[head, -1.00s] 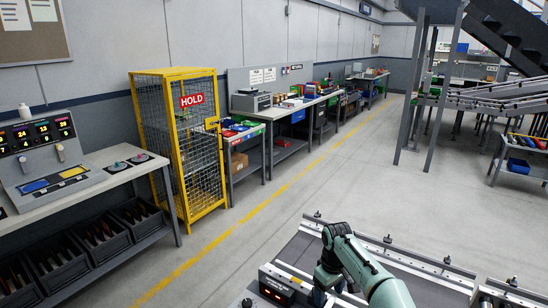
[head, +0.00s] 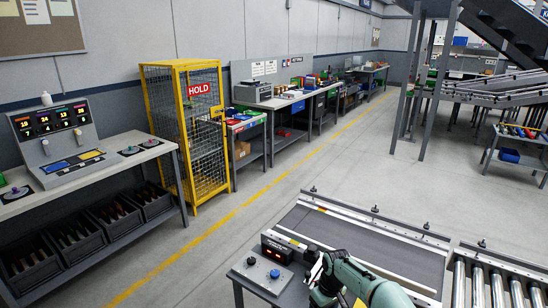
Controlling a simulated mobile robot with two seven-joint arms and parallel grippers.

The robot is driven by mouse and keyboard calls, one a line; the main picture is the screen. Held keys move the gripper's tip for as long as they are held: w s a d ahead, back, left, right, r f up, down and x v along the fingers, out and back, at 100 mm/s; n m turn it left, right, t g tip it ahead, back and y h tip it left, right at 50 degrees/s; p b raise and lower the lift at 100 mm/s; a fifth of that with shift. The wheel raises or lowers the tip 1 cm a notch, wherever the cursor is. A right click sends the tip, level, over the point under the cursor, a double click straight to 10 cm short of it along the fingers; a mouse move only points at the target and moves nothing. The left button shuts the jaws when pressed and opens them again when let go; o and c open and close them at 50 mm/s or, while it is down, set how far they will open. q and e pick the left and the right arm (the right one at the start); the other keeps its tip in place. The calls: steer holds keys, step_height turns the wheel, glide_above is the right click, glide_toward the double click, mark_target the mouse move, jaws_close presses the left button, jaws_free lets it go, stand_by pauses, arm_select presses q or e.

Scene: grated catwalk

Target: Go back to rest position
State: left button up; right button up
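One of my teal-green arms shows at the bottom of the head view, coming in from the lower right and bending at a dark joint. Its bend is beside a small grey control panel. I cannot make out gripper fingers on it; the part beyond the bend runs down to the picture's bottom edge. My other arm is not in view. No held object is visible.
The control panel (head: 257,277) has knobs and a red display. A belt conveyor (head: 370,244) and rollers (head: 500,284) lie close in front. A yellow HOLD cage (head: 185,136) and a left bench (head: 110,159) line the wall. Grey floor (head: 330,160) is open beyond.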

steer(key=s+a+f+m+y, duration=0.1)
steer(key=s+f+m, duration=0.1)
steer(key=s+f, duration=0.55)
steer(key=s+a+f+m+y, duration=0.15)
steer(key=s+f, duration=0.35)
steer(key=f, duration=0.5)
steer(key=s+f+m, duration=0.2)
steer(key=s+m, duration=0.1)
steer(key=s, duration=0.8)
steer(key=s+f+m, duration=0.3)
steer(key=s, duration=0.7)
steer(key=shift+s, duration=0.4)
